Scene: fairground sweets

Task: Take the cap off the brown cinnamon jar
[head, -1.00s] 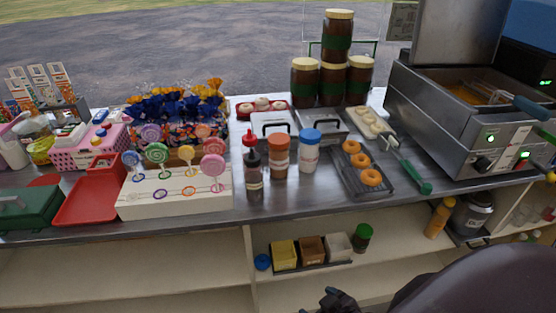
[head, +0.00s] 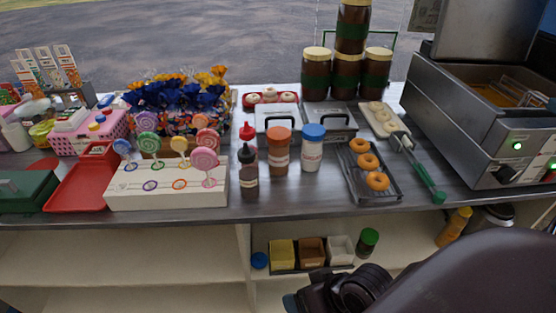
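The brown cinnamon jar (head: 280,158) stands upright on the steel counter, with its orange-brown cap (head: 278,135) on top. It stands between a dark squeeze bottle (head: 249,180) on its left and a white jar with a blue cap (head: 312,148) on its right. My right arm comes in from the lower right. Its dark gripper (head: 342,291) is low, in front of the shelf and well below the jar, touching nothing that I can see. Its fingers are cut off or unclear. My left gripper is not in view.
A rack of orange doughnuts (head: 369,184) lies right of the jars, with a fryer (head: 480,125) beyond. A white lollipop stand (head: 150,194) is on the left. Small boxes (head: 311,250) and a green-capped jar (head: 368,242) sit on the shelf below. The counter before the jars is clear.

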